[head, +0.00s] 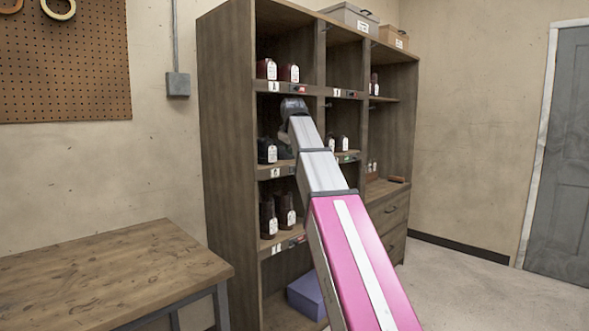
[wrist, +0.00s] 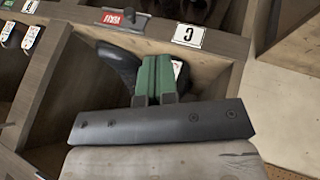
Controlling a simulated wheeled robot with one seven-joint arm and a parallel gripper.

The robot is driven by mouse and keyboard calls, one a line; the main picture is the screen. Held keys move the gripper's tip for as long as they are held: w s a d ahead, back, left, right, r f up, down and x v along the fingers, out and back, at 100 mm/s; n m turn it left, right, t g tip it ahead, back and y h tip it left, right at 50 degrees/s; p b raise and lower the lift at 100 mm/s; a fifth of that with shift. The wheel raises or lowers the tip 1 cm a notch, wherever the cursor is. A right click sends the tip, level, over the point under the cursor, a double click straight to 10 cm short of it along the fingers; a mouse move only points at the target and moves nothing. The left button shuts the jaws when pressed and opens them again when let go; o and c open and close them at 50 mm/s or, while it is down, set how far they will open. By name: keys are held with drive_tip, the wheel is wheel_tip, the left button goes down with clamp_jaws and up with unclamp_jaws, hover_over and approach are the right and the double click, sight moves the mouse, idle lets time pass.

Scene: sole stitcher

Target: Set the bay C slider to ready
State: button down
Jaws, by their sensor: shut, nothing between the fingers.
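The bay C label (wrist: 188,35) is a white plate with a black letter on the shelf's front edge in the wrist view. Beside it, to the left, is the slider's dark strip with a small red lettered plate (wrist: 115,18); its lettering is too small to read surely. My gripper (wrist: 156,65) has green fingers, shut and empty, in front of the bay opening and apart from the slider. In the head view the bay C label (head: 275,172) is on the left column's middle shelf edge. My arm hides the edge to its right, probably with the slider.
A black boot (wrist: 118,68) stands in the bay behind my fingers, close to them. The wooden cabinet (head: 228,120) has more bays with tagged footwear above, below and to the right. A wooden table (head: 100,275) stands at the left. The floor at the right is clear.

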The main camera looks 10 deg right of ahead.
sight(293, 167)
drive_tip(key=shift+f, duration=0.1)
drive_tip(key=x, duration=0.3)
drive_tip(key=w+d+x, duration=0.1)
drive_tip(key=x, duration=0.3)
drive_tip(key=r+x, duration=0.1)
drive_tip(key=x, duration=0.3)
drive_tip(key=shift+w+d+f, duration=0.15)
drive_tip(key=shift+w+d, duration=0.15)
drive_tip(key=shift+d, duration=0.05)
drive_tip(key=shift+w+d+f, duration=0.15)
drive_tip(key=shift+w+d, duration=0.3)
drive_tip(key=shift+w, duration=0.05)
drive_tip(key=w+d, duration=0.1)
drive_tip(key=d, duration=0.1)
drive_tip(key=w+d, duration=0.2)
drive_tip(key=shift+w+d, duration=0.1)
drive_tip(key=shift+d, duration=0.15)
